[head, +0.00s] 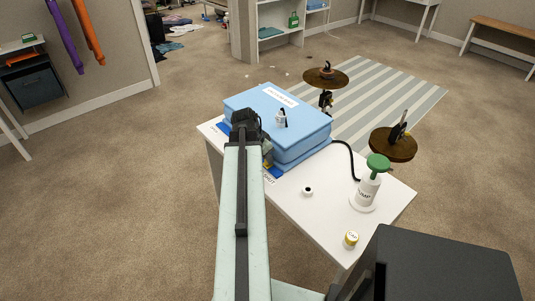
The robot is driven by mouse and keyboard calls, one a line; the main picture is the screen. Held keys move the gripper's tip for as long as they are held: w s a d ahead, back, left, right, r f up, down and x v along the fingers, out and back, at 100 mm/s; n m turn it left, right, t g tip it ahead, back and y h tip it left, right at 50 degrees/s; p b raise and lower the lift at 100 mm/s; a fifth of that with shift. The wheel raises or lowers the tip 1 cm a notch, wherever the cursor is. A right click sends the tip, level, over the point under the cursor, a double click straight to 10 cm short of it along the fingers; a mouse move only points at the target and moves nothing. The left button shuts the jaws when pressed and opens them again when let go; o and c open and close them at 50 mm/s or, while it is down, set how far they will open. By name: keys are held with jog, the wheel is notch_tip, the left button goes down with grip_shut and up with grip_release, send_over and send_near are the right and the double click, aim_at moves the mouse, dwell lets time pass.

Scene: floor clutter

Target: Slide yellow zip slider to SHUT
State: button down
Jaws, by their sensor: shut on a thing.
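A light-blue bag (292,110), thick and box-shaped, lies on a white table with a white label on top. A small yellow piece, which looks like the zip slider (266,150), shows at its near left side beside my arm. My gripper (267,160) is low at that side, shut on the slider and mostly hidden behind my arm. A white tag (269,178) with small dark lettering, apparently SHUT, lies by the bag's near corner. The far end of the zip is hidden by my arm.
A white pump (367,190) with a green knob stands at the right of the table (325,215), with a black hose to the bag. A white ring (307,191) and yellow cap (351,239) lie near the front edge. Two brown round stools (325,78) (393,145) stand behind.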

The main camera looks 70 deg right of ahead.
jog(key=shift+s+a, duration=0.1)
jog(key=shift+a, duration=0.1)
jog(key=c, duration=1.4)
grip_release()
jog(key=shift+s, duration=0.1)
jog(key=shift+r, duration=0.1)
jog(key=p+v, duration=0.7)
jog(key=shift+r, duration=0.3)
